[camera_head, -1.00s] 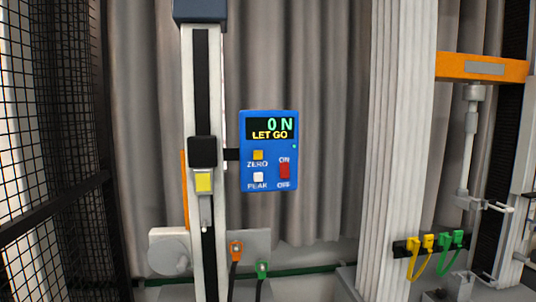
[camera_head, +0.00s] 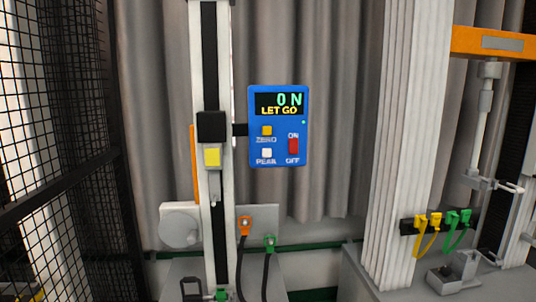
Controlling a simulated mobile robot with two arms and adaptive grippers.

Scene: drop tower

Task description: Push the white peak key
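The white peak key (camera_head: 267,153) sits at the lower left of the blue force gauge (camera_head: 300,146), above the label PEAK. The yellow zero key (camera_head: 267,130) is above it, and a red ON/OFF switch (camera_head: 293,146) is to its right. The gauge's display (camera_head: 281,104) reads 0 N and LET GO. A small green light shows at the gauge's right edge. Nothing touches the peak key. Neither of my grippers is clearly in view.
The gauge is fixed to a white column (camera_head: 224,220) with a black slider (camera_head: 211,126). Orange (camera_head: 245,225) and green (camera_head: 270,243) plugs hang below. A wire mesh fence (camera_head: 50,110) stands at left, a white pillar (camera_head: 398,130) at right. The space before the gauge looks clear.

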